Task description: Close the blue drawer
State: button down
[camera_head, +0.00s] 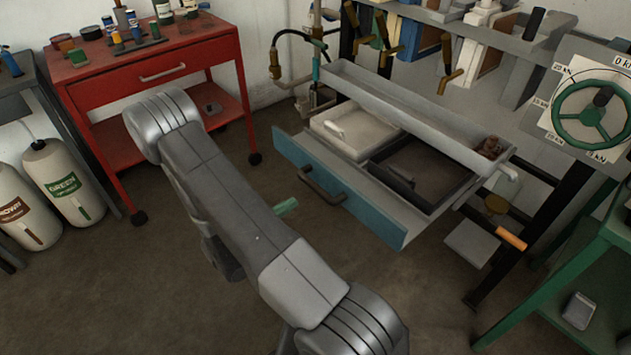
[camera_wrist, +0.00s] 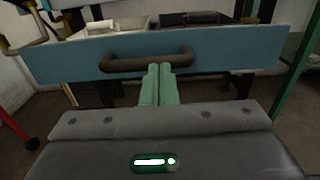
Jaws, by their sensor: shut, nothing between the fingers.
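The blue drawer (camera_head: 375,210) is pulled out below a long grey trough in the head view. Its dark curved handle (camera_head: 320,188) is on the front panel. Inside are a white tray and a dark tray. In the wrist view the blue front (camera_wrist: 225,52) spans the picture, with the handle (camera_wrist: 147,60) across its middle. My gripper (camera_head: 287,207) shows only as a green tip beside my arm in the head view, in front of the drawer face. In the wrist view my gripper's green fingers (camera_wrist: 157,72) are together and empty, at or just before the handle; contact is unclear.
A long grey trough (camera_head: 410,110) runs above the drawer. A red cart (camera_head: 160,75) with bottles stands at the left. A green stand (camera_head: 585,265) is at the right. An orange-handled lever (camera_head: 511,239) sticks out right of the drawer. The floor before the drawer is clear.

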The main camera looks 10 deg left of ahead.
aim_at(335, 177)
jog(key=p+x, duration=0.1)
jog(key=x, duration=1.3)
jog(key=shift+s, duration=0.1)
jog(key=shift+d, duration=0.1)
